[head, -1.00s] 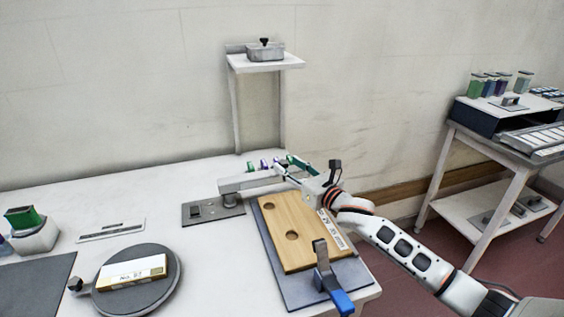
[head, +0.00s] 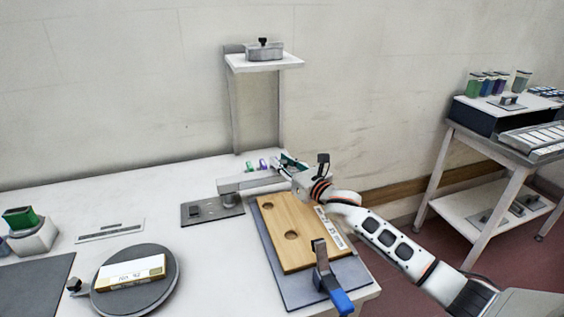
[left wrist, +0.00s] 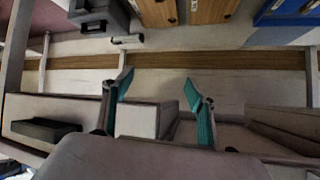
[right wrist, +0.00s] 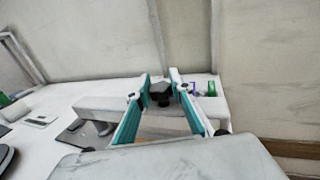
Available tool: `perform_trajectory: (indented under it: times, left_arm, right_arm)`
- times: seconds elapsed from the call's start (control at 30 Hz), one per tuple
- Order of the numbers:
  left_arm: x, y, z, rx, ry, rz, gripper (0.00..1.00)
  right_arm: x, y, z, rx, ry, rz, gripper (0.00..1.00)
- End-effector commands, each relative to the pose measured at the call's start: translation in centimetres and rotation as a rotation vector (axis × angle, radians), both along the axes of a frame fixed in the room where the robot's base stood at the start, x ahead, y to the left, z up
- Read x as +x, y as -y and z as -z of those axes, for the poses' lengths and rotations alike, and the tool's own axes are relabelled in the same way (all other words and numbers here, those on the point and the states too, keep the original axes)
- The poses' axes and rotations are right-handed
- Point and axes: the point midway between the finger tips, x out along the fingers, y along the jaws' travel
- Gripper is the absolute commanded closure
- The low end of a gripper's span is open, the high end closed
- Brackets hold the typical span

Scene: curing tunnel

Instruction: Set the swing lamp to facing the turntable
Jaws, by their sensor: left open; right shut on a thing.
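The swing lamp (head: 248,184) is a grey bar on a short post over a base plate (head: 198,214). Its bar points right, away from the turntable. The turntable (head: 165,284) is a dark round disc at front left in the head view, with a labelled box (head: 130,272) on it. My right gripper (head: 285,161) is at the far right end of the lamp bar. In the right wrist view its teal fingers (right wrist: 160,85) are closed around a black knob (right wrist: 160,94) on the bar (right wrist: 100,104). My left gripper (left wrist: 158,82) shows only in the left wrist view, open and empty.
A wooden board (head: 290,245) with a blue-handled clamp (head: 330,280) lies in front of the lamp. A shelf stand (head: 265,62) rises behind. A green-topped block (head: 30,230) stands at left. White table lies bare between turntable and lamp base.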

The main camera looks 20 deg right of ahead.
Motion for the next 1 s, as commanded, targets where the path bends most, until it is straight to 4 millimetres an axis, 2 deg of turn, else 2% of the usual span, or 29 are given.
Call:
perform_trajectory:
  times: [0.1, 0.33, 0.73, 0.77, 0.8, 1.0]
  left_arm:
    - [0.1, 0.0, -0.7, 0.001, 0.002, 0.000, 0.42]
    - [0.2, 0.0, -1.5, 0.000, 0.005, -0.001, 0.42]
    - [0.1, 0.0, -1.4, 0.001, 0.003, 0.001, 0.42]
    - [0.1, 0.0, -1.4, 0.001, 0.003, 0.001, 0.42]
    - [0.1, 0.0, -1.4, 0.001, 0.003, 0.001, 0.42]
    - [0.1, 0.0, -1.4, 0.001, 0.003, 0.001, 0.42]
  right_arm:
    - [-0.8, -0.6, 0.0, 0.001, -0.003, 0.025, 1.00]
    - [-2.0, -0.5, 0.0, 0.004, -0.001, 0.100, 1.00]
    - [-2.2, -0.2, 0.0, 0.003, 0.000, 0.120, 1.00]
    - [-2.2, -0.2, 0.0, 0.003, 0.000, 0.120, 0.71]
    - [-2.2, -0.1, 0.0, 0.003, 0.000, 0.120, 0.61]
    - [-2.2, -0.1, 0.0, 0.001, 0.001, 0.122, 0.61]
